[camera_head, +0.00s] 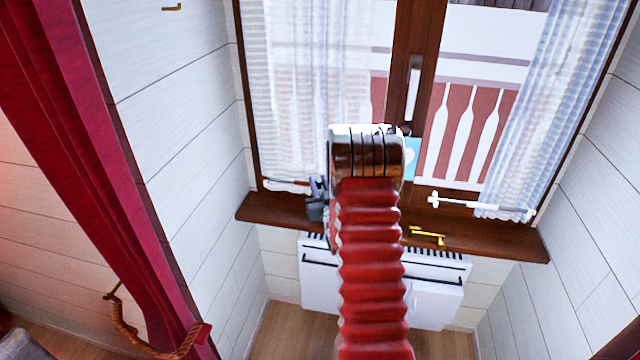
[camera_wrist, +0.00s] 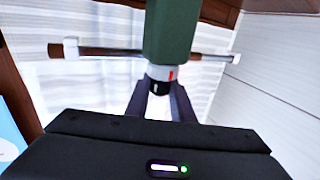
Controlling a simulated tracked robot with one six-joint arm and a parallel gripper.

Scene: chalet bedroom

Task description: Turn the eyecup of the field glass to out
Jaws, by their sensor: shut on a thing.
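The field glass (camera_wrist: 172,35) is a dark green tube in the wrist view, coming down from the top edge. Its near end has a pale ring with a red mark (camera_wrist: 172,75) and a black eyecup (camera_wrist: 160,87). My gripper (camera_wrist: 160,92) has its two dark fingers on either side of the eyecup, shut on it. In the head view my red, ribbed arm hides most of the work area. Grey parts (camera_head: 317,200) show just left of the arm above the sill; I cannot tell the eyecup there. The eyecup's exact turn setting is too small to read.
A brown windowsill (camera_head: 270,212) runs behind my arm, with a white radiator (camera_head: 320,275) below. A brass-coloured piece (camera_head: 428,236) is at the sill's right. Curtain rods (camera_head: 480,204) and sheer curtains (camera_head: 285,90) flank the window. A red drape (camera_head: 90,160) hangs at left.

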